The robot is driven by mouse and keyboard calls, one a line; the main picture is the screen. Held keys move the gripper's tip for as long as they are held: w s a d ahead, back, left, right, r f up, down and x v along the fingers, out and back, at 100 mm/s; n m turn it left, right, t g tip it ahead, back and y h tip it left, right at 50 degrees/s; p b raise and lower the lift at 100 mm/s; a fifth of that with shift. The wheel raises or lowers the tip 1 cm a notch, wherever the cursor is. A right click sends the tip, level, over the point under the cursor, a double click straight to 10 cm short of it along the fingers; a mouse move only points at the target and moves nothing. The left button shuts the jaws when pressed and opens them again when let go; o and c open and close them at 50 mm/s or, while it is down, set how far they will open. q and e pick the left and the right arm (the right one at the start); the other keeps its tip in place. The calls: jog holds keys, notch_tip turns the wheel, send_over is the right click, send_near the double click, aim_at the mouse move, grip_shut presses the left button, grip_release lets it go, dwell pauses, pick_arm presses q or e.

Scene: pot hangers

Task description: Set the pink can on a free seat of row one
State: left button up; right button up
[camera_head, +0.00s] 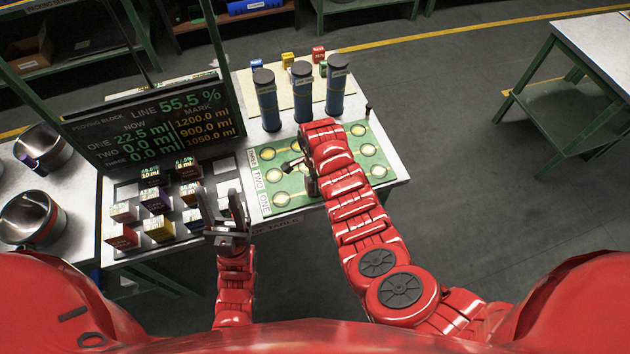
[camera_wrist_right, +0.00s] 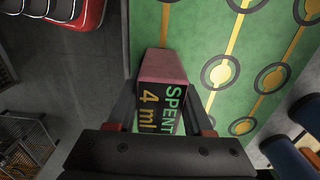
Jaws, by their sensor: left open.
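The pink can (camera_wrist_right: 164,66) is box-shaped with a dark label reading "SPENT 4 ml". In the right wrist view it sits between the fingers of my right gripper (camera_wrist_right: 163,100), which is shut on it, with the green seat board (camera_wrist_right: 200,30) behind. In the head view my right gripper (camera_head: 301,170) is over the board (camera_head: 300,204) and I cannot make out the can there. Row one is the board's near row; its left seat (camera_head: 282,198) and right seat (camera_head: 378,171) are empty, and my arm hides its middle. My left gripper (camera_head: 228,222) is open and empty, left of the board.
Three tall blue cylinders (camera_head: 302,92) stand behind the board. A dark rack (camera_head: 190,241) with several small labelled boxes lies left, below a readout screen (camera_head: 150,122). Metal pots (camera_head: 32,218) stand far left. A small dark post (camera_head: 368,110) stands at the board's back right.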

jog(key=o, duration=0.4)
